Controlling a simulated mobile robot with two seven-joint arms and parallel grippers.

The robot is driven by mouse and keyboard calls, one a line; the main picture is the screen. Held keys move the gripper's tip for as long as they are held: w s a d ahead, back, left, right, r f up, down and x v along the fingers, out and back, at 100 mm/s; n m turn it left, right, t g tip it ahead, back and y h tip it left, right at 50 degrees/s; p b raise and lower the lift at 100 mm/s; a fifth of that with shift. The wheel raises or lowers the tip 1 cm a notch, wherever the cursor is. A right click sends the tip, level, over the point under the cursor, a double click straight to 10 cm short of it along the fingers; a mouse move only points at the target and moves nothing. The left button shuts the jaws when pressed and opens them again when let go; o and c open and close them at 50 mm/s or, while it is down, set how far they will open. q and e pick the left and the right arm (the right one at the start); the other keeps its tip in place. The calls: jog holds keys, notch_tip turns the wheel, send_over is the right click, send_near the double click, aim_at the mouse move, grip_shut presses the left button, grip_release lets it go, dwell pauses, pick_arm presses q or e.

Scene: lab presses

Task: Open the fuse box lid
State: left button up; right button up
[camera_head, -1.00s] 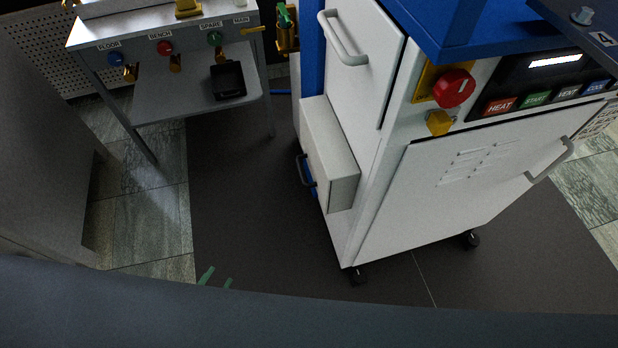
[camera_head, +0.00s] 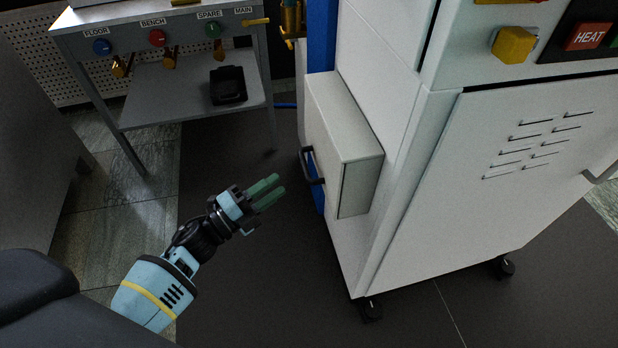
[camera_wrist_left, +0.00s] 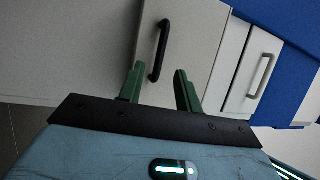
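The fuse box, a pale grey box (camera_head: 352,125), sticks out from the left side of the white press cabinet. Its lid faces left, appears shut and carries a dark bar handle (camera_head: 313,166). My left gripper (camera_head: 279,185) has green fingers pointing at the lid, a little left of the handle in the head view. In the left wrist view the fingers of the left gripper (camera_wrist_left: 160,85) are spread apart and empty. The black handle (camera_wrist_left: 161,50) stands upright ahead of the gap on the pale lid (camera_wrist_left: 195,40). Contact is not visible. My right gripper is not in view.
The white press cabinet (camera_head: 500,210) on casters (camera_head: 371,309) fills the right side. A grey bench (camera_head: 165,95) with labelled valves and a black tray (camera_head: 228,85) stands at the back left. Dark floor matting (camera_head: 240,290) lies clear between. A grey handle (camera_wrist_left: 261,75) shows on another panel.

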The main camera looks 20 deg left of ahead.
pick_arm(q)
jog(key=x, duration=0.8)
jog(key=shift+b, duration=0.35)
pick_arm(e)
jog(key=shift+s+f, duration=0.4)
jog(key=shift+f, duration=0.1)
pick_arm(q)
jog(key=shift+r, duration=0.1)
grip_shut()
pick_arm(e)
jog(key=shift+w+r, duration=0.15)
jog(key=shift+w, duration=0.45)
